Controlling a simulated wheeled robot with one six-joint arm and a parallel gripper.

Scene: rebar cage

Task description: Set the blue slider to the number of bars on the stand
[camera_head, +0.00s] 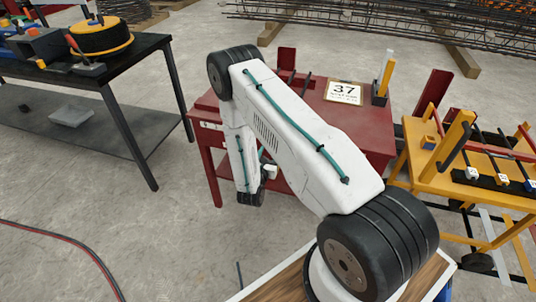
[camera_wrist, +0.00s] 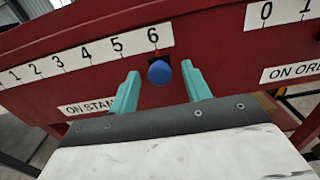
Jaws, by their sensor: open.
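The blue slider (camera_wrist: 159,73) is a round knob in a slot on a dark red panel (camera_wrist: 215,35). It sits under the 6, at the right end of a number strip (camera_wrist: 85,54) above an "ON STAND" label (camera_wrist: 88,107). My gripper (camera_wrist: 160,70) is open, with its teal fingers on either side of the knob; contact cannot be told. In the head view, a red stand (camera_head: 375,132) has red uprights (camera_head: 287,58) and dark bars (camera_head: 305,86) partly hidden behind my arm, so their number cannot be told. The slider is not visible there.
A second strip (camera_wrist: 285,12), showing 0 and 1, has its own label (camera_wrist: 292,70) at right. A "37" card (camera_head: 343,92) lies on the red stand. A yellow cart (camera_head: 415,160) with bars stands close at right. A black table (camera_head: 150,45) stands left, with open floor before it.

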